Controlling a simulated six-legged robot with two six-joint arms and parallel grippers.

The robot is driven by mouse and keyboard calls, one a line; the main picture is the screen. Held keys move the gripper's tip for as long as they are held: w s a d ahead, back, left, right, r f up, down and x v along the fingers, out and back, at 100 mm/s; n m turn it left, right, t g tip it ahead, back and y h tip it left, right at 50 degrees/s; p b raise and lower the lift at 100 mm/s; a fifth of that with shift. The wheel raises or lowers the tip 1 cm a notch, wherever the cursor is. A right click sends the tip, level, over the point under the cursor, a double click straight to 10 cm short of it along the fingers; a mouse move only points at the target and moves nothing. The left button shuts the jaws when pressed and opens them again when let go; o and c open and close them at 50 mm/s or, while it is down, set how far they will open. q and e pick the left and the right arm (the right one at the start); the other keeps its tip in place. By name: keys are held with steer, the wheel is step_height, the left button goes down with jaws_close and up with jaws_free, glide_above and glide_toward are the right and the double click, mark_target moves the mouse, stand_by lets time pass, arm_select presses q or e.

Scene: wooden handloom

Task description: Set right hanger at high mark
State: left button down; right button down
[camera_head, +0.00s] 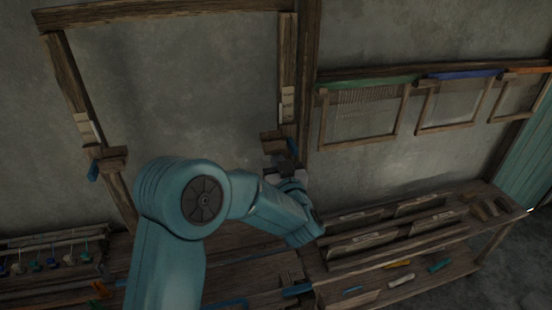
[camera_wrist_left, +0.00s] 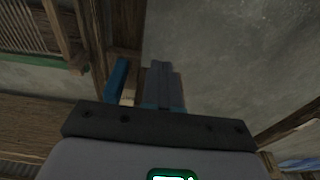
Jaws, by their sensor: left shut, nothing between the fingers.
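The right hanger (camera_head: 273,142) is a brown wooden block on the right upright post of the loom frame, with a blue tab (camera_head: 293,147) on its right side. Pale mark plates (camera_head: 287,104) sit on the post just above the block. My left gripper (camera_head: 288,167) is shut and empty, just below the hanger and its tab. In the wrist view its closed grey fingers (camera_wrist_left: 163,86) are beside the blue tab (camera_wrist_left: 117,78), with a small gap between them in the picture. Whether they touch the hanger cannot be told. My right gripper is not in view.
The left hanger (camera_head: 112,160) with its blue tab is on the left post, below pale plates (camera_head: 84,127). Framed heddles (camera_head: 362,140) hang on the wall at right. A wooden rack (camera_head: 390,238) stands below them. Small tools hang at lower left (camera_head: 52,263).

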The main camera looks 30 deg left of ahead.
arm_select(q)
step_height(320, 180, up, 2)
steer(key=shift+r+p, duration=0.1)
steer(key=shift+p, duration=0.35)
steer(key=f+b+v, duration=0.1)
steer(key=b+v, duration=0.4)
steer(key=v, duration=0.5)
steer(key=shift+f, duration=0.1)
stand_by(1.3)
